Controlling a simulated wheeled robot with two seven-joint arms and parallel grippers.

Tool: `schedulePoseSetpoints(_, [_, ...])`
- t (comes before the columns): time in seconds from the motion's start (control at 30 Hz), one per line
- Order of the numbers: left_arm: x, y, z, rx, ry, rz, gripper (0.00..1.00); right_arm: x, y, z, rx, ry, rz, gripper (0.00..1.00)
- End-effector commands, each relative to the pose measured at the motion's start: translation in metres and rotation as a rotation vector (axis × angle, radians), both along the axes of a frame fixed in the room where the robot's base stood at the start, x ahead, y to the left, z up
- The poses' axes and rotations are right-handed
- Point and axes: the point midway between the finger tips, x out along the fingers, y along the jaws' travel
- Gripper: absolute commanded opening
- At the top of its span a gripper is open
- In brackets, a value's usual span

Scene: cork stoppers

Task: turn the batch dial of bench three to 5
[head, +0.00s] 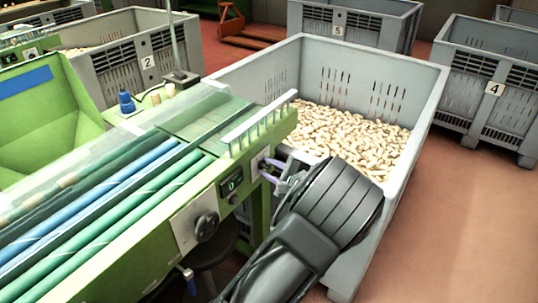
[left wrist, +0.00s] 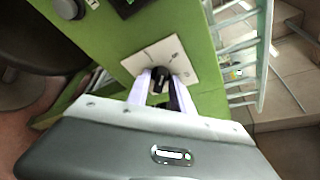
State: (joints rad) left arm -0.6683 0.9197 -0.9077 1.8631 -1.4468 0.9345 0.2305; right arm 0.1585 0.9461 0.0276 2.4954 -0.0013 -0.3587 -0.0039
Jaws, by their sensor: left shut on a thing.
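The green bench (head: 150,262) carries a white dial plate (head: 258,160) on its side near the right end. In the left wrist view the dial is a small black knob (left wrist: 159,82) on the white plate (left wrist: 135,64). My left gripper (head: 269,171) reaches in from below, its pale fingers at either side of the knob and shut on it. The fingertips also show in the left wrist view (left wrist: 160,76). The marks on the plate are too small to read. My right gripper is not in view.
A small dark display (head: 231,184) and a larger black knob (head: 206,227) sit on the same bench side. A large grey crate of corks (head: 345,275) stands close beside my left arm. Numbered crates stand behind. Red floor is clear at the right.

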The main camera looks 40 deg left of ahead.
Motion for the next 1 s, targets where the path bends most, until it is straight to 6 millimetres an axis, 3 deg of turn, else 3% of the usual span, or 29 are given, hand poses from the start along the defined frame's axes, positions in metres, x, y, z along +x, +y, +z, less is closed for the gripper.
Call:
schedulePoseSetpoints(0.03, [0.0,0.0,0.007,-0.003,0.04,0.002,0.0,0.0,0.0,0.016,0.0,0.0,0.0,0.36])
schedulePoseSetpoints(0.33, [0.001,0.0,0.003,-0.007,0.232,0.001,0.0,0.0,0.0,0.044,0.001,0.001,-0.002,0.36])
schedulePoseSetpoints(0.97, [0.001,-0.001,0.0,-0.008,0.303,0.0,0.0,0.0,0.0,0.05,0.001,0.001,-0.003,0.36])
schedulePoseSetpoints(1.0, [0.001,-0.001,0.0,-0.008,0.303,0.0,0.29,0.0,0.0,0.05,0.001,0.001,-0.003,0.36])
